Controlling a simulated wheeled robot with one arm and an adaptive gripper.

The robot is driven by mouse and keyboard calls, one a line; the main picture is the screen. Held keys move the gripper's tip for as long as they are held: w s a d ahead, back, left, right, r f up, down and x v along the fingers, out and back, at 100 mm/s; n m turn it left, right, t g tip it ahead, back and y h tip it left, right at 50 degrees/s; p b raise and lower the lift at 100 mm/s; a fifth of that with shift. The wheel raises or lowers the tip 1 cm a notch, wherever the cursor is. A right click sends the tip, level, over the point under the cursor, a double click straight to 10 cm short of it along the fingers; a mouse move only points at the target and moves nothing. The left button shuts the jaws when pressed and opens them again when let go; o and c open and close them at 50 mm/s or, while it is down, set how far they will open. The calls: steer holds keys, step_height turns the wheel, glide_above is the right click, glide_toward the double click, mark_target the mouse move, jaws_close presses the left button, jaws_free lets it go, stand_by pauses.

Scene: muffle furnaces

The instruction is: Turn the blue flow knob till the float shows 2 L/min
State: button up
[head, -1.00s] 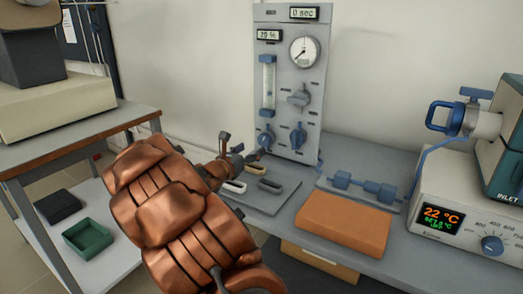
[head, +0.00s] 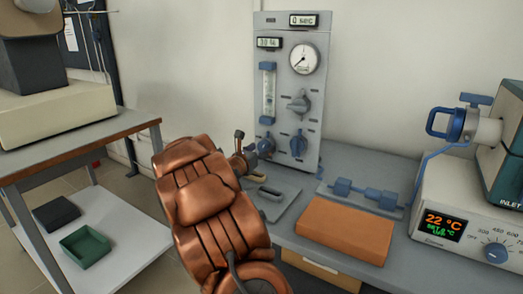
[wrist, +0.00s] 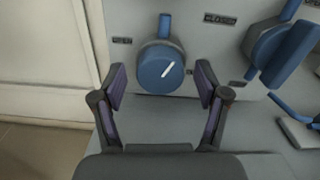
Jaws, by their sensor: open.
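The blue flow knob (wrist: 161,68) sits low on the grey gas panel, with a white pointer line slanting up and right. It also shows in the head view (head: 265,147) at the panel's lower left. My gripper (wrist: 160,82) is open, with its two fingers to the left and right of the knob, apart from it. In the head view my gripper (head: 243,150) is beside the panel's lower left, partly hidden by my arm. The flow tube (head: 268,92) stands above the knob; its float and scale are too small to read.
The grey panel (head: 313,75) carries a gauge (head: 304,59) and a second blue knob (head: 298,144) right of the flow knob. An orange block (head: 343,235) and blue fittings (head: 365,192) lie on the bench. A furnace controller (head: 460,220) stands at the right.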

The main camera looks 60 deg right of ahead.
steer(key=c, duration=1.2)
steer(key=shift+o, duration=0.2)
steer(key=shift+r+n+p, duration=0.15)
steer(key=shift+n+p, duration=0.35)
steer(key=shift+p, duration=0.6)
steer(key=shift+f+n+p, duration=0.2)
steer(key=shift+n+p, duration=0.1)
steer(key=shift+p, duration=0.05)
steer(key=o, duration=1.2)
steer(key=shift+c, duration=0.2)
